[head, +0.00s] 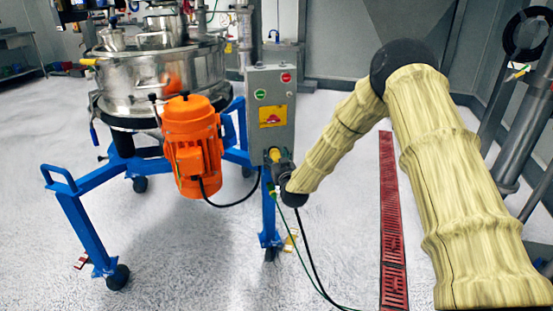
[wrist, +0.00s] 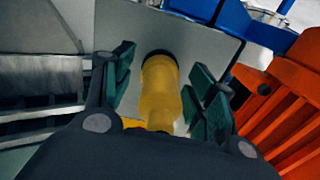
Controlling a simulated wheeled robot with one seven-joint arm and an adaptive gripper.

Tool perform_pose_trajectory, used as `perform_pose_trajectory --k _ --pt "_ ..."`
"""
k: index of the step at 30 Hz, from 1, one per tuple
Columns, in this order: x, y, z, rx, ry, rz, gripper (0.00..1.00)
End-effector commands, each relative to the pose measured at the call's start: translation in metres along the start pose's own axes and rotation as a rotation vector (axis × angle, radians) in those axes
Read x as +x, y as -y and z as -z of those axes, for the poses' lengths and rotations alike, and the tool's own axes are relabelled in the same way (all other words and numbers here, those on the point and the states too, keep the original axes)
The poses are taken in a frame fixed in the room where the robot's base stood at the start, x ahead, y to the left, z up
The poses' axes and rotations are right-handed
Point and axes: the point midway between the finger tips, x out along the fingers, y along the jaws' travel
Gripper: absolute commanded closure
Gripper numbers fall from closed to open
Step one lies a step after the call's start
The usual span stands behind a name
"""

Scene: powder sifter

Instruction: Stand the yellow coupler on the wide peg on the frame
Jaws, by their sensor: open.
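The yellow coupler (wrist: 160,92) is a short cylinder with a dark far end. In the wrist view it lies between the two green-padded fingers of my gripper (wrist: 163,85), with a gap on each side. My gripper is open and does not visibly touch it. In the head view the coupler (head: 275,155) shows small and partly hidden at the lower edge of the grey control box, and my gripper (head: 276,166) is right at it. What bears the coupler is hidden. I cannot pick out the wide peg on the blue frame (head: 80,222).
The grey control box (head: 271,85), with buttons and a yellow label, is right behind the coupler. An orange motor (head: 193,150) hangs to its left under the steel sifter (head: 165,75). A dark cable (head: 310,250) trails down to the floor. A red floor grate (head: 390,220) runs at right.

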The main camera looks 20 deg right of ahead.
Motion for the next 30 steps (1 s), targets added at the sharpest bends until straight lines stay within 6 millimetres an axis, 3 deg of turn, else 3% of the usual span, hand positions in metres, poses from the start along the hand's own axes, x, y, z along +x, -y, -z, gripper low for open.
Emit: perform_pose_trajectory --k 28,30 --pt "-0.0001 0.0002 0.0000 0.000 0.000 0.000 0.43" --pt "-0.0001 0.0003 0.0000 0.000 0.000 0.000 0.54"
